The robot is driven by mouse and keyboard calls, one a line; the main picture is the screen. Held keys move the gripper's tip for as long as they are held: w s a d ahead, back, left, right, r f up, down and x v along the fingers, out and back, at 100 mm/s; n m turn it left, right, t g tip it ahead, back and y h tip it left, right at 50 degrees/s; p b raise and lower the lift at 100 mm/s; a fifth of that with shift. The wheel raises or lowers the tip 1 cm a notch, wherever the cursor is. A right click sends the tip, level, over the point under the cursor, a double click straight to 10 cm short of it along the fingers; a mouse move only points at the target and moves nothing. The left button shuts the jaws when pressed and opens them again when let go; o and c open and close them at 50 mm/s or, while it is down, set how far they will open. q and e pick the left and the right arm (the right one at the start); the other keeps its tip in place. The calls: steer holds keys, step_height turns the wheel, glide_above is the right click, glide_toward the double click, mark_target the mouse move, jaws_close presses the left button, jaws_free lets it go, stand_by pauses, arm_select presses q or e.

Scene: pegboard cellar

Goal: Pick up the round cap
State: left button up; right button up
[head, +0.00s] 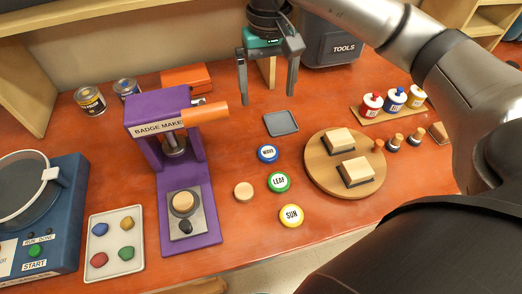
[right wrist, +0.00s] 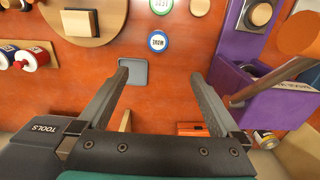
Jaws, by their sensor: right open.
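A small plain round wooden piece (head: 243,191), which may be the round cap, lies on the red table right of the purple badge maker (head: 190,223). It also shows at the top of the right wrist view (right wrist: 199,7). A similar round piece (head: 183,202) sits on the badge maker's plate. Round lettered discs lie nearby: blue WAVE (head: 268,153), green LEAF (head: 279,182) and yellow SUN (head: 291,215). My right gripper (head: 267,97) is open and empty, above the table's back part, apart from all of these. My left gripper is out of view.
A grey square tray (head: 281,122) lies below my right gripper. A round wooden board (head: 324,184) with two stamp-like blocks is to the right. Paint bottles (head: 395,99), a TOOLS box (head: 331,45) and a white palette (head: 127,259) stand around.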

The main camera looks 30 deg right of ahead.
step_height(320, 180, down, 4)
steer(key=b, duration=0.3)
glide_above(268, 152)
steer(key=f, duration=0.9)
steer(key=shift+a+f, duration=0.25)
steer(key=shift+f, duration=0.05)
steer(key=shift+d+f, duration=0.15)
steer(key=shift+f, duration=1.3)
steer(key=shift+d+f, duration=0.15)
steer(key=shift+f, duration=1.3)
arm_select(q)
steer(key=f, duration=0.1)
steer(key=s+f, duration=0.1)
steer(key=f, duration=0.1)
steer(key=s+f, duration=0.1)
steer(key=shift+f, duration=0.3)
arm_select(e)
steer(key=shift+c, duration=0.2)
steer(key=c, duration=1.3)
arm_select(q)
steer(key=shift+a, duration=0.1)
arm_select(e)
steer(key=shift+r, duration=0.1)
